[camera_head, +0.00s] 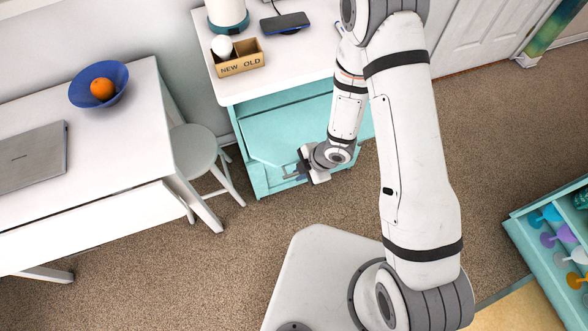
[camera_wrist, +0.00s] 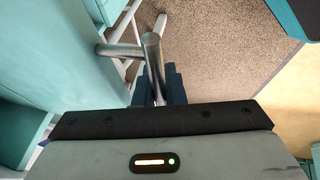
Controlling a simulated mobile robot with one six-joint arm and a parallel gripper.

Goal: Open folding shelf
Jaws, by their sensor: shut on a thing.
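The folding shelf is a turquoise panel (camera_head: 285,135) on the front of a turquoise cabinet under a white top. It seems to stand out from the cabinet, but I cannot tell its exact angle. In the wrist view its pale turquoise face (camera_wrist: 60,70) fills the left side. A metal bar handle (camera_wrist: 150,47) sticks out from that face. My gripper (camera_head: 295,175) is at the panel's lower front edge. In the wrist view its dark blue fingers (camera_wrist: 158,88) are closed around the end of the handle. The arm hides part of the panel's right side.
A white stool (camera_head: 197,146) stands close left of the cabinet, beside a white table (camera_head: 110,185) with a blue bowl (camera_head: 88,78). A wooden box (camera_head: 240,63) is on the cabinet top. Carpet (camera_head: 250,240) is free in front; a turquoise drawer unit (camera_head: 520,232) is at right.

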